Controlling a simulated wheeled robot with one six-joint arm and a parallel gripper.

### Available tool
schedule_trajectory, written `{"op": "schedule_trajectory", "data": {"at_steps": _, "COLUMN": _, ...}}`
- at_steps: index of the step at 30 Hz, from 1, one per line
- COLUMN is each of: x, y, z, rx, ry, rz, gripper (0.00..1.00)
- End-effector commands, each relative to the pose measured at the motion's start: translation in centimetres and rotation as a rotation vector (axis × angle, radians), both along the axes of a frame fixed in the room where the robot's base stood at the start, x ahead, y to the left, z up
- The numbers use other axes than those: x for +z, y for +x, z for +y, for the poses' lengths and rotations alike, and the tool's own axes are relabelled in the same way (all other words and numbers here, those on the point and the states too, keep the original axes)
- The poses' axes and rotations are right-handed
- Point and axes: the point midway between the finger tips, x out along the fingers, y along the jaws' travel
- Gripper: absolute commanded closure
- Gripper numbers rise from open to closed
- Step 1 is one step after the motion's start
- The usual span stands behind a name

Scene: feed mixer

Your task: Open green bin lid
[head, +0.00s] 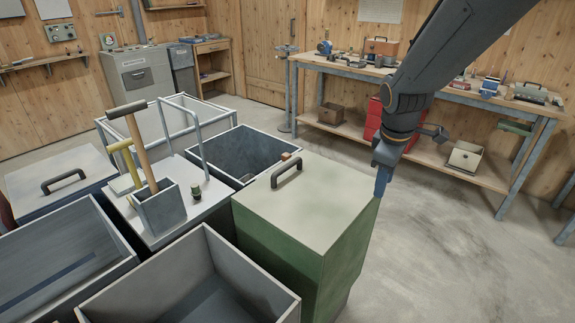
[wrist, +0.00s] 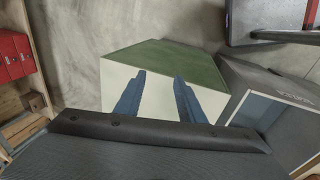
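The green bin (head: 300,250) stands in the front middle of the head view. Its pale grey lid (head: 320,195) lies flat and closed on top, with a dark bar handle (head: 287,171) near its far left edge. My gripper (head: 381,192) points down by the lid's right corner in the head view; whether it touches the lid cannot be told. In the wrist view my gripper (wrist: 159,77) shows two blue fingers spread apart with nothing between them. The pale lid (wrist: 150,98) and green side (wrist: 170,58) lie beyond them. The handle is not visible there.
Open grey bins (head: 205,285) crowd the left and front. A holder (head: 160,208) with upright tool handles stands behind, left of the green bin. A workbench (head: 440,85) with red boxes below lines the back right. Concrete floor (head: 450,250) to the right is clear.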

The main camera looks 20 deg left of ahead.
Motion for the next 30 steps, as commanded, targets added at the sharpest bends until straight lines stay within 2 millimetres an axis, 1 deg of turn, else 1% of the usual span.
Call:
{"op": "schedule_trajectory", "data": {"at_steps": 1, "x": -0.7, "y": 2.6, "z": 4.1, "rx": 0.188, "ry": -0.044, "rz": -0.017, "gripper": 0.64}}
{"op": "schedule_trajectory", "data": {"at_steps": 2, "x": -0.9, "y": 3.9, "z": 6.3, "rx": 0.304, "ry": -0.076, "rz": -0.029, "gripper": 0.64}}
{"op": "schedule_trajectory", "data": {"at_steps": 3, "x": -1.1, "y": 5.5, "z": 9.3, "rx": 0.452, "ry": -0.117, "rz": -0.043, "gripper": 0.64}}
{"op": "schedule_trajectory", "data": {"at_steps": 5, "x": -1.5, "y": 7.4, "z": 13.5, "rx": 0.662, "ry": -0.180, "rz": -0.067, "gripper": 0.64}}
{"op": "schedule_trajectory", "data": {"at_steps": 6, "x": -1.7, "y": 8.4, "z": 16.3, "rx": 0.789, "ry": -0.219, "rz": -0.082, "gripper": 0.64}}
{"op": "schedule_trajectory", "data": {"at_steps": 8, "x": -2.0, "y": 9.5, "z": 20.0, "rx": 0.958, "ry": -0.277, "rz": -0.102, "gripper": 0.64}}
{"op": "schedule_trajectory", "data": {"at_steps": 9, "x": -2.2, "y": 10.0, "z": 22.2, "rx": 1.054, "ry": -0.313, "rz": -0.115, "gripper": 0.64}}
{"op": "schedule_trajectory", "data": {"at_steps": 12, "x": -2.5, "y": 10.8, "z": 26.3, "rx": 1.238, "ry": -0.383, "rz": -0.140, "gripper": 0.64}}
{"op": "schedule_trajectory", "data": {"at_steps": 15, "x": -2.7, "y": 11.1, "z": 28.7, "rx": 1.344, "ry": -0.427, "rz": -0.153, "gripper": 0.64}}
{"op": "schedule_trajectory", "data": {"at_steps": 18, "x": -2.9, "y": 11.4, "z": 29.5, "rx": 1.386, "ry": -0.447, "rz": -0.158, "gripper": 0.64}}
{"op": "schedule_trajectory", "data": {"at_steps": 22, "x": -4.0, "y": 12.0, "z": 29.5, "rx": 1.391, "ry": -0.449, "rz": -0.158, "gripper": 0.64}}
{"op": "schedule_trajectory", "data": {"at_steps": 30, "x": -7.6, "y": 13.6, "z": 29.5, "rx": 1.388, "ry": -0.448, "rz": -0.158, "gripper": 0.64}}
